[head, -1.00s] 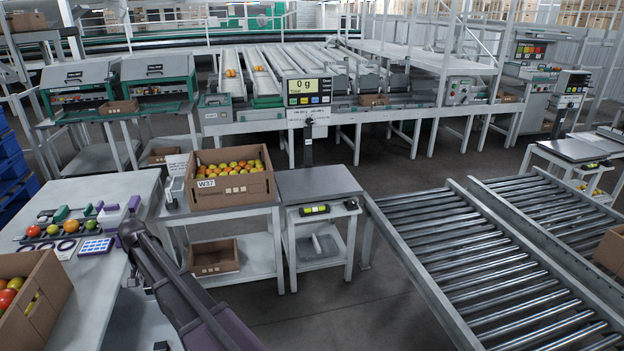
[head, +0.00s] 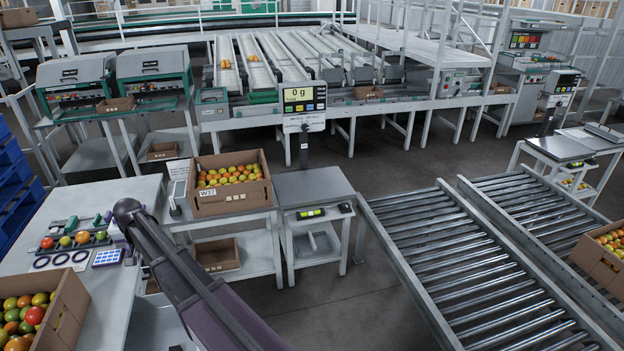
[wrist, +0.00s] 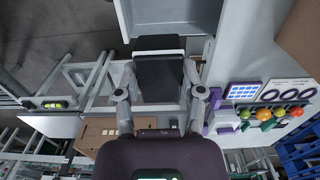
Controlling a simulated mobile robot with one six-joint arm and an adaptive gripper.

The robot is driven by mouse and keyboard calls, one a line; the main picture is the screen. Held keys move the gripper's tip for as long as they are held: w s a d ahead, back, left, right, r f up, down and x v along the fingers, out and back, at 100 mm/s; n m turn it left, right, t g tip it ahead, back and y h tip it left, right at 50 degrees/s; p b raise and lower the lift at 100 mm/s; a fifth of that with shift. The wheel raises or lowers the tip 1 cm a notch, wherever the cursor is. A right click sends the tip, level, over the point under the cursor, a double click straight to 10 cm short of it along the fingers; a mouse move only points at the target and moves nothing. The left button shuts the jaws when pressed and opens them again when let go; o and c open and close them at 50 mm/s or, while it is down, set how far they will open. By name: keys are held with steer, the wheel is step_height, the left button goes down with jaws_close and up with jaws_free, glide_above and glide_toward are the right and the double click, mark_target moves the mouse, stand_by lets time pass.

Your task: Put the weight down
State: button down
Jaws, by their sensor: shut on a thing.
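My gripper (wrist: 160,92) shows in the wrist view with its two fingers on either side of a dark, flat-faced block, the weight (wrist: 158,76). It is shut on the block; the contact faces are partly hidden. In the head view my arm's end covers the gripper and the weight. The arm's end is over the right edge of the white table (head: 110,290). The weighing scale has a bare grey platform (head: 312,183) to the right, apart from the gripper, and its display (head: 305,95) reads 0 g.
A tomato crate marked W37 (head: 233,204) stands between my arm and the scale. The white table holds a tomato box (head: 68,318), a blue-and-white card (head: 108,257), dark rings and several loose tomatoes. Roller conveyors (head: 450,270) lie right, with another tomato crate (head: 598,262) at the edge.

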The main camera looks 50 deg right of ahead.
step_height(320, 180, up, 11)
steer(key=p, duration=1)
